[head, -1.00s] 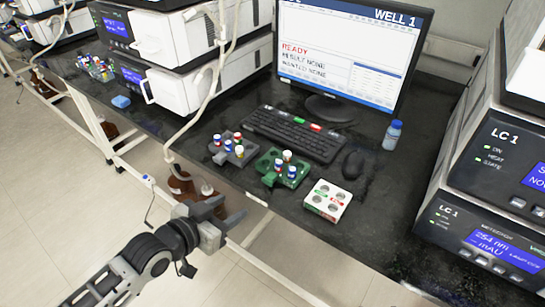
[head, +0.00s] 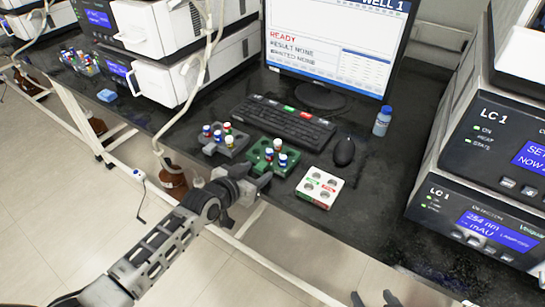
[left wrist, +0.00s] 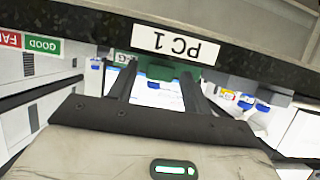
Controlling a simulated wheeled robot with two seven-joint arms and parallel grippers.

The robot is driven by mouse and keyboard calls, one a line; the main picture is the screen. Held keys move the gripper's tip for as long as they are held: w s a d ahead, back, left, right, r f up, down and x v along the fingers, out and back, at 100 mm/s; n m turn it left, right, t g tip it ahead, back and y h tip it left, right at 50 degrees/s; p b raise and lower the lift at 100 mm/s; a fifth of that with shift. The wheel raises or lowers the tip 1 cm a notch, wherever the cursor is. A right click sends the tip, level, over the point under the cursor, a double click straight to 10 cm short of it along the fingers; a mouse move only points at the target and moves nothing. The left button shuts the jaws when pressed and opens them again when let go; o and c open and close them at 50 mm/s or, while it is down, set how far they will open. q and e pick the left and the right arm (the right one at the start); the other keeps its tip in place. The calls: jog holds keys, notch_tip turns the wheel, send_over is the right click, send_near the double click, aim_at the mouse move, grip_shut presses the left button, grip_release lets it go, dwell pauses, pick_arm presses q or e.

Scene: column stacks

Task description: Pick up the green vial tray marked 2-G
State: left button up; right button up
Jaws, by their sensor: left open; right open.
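The green vial tray (head: 262,166) sits on the dark bench in the head view, between a grey tray and a white one. Several vials with blue, red and white caps stand in it. My left gripper (head: 263,179) is open at the bench's front edge, just in front of the green tray. In the left wrist view the green tray (left wrist: 158,70) shows ahead between the open fingers, with a small pale label at its left. The label's text is too small to read surely. My right gripper (head: 373,299) is open at the bottom edge, well away from the trays.
A grey tray (head: 222,147) with vials is left of the green one, a white tray (head: 320,187) right. A keyboard (head: 283,124) and mouse (head: 344,151) lie behind. A bottle (head: 382,121) stands right.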

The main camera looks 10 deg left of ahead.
pick_arm(q)
jog(key=shift+w+d+f, duration=0.15)
jog(key=shift+w+f, duration=0.05)
jog(key=shift+w, duration=0.25)
jog(key=shift+c, duration=0.3)
jog(key=c, duration=0.9)
jog(key=shift+c, duration=0.3)
jog(key=shift+r, duration=0.1)
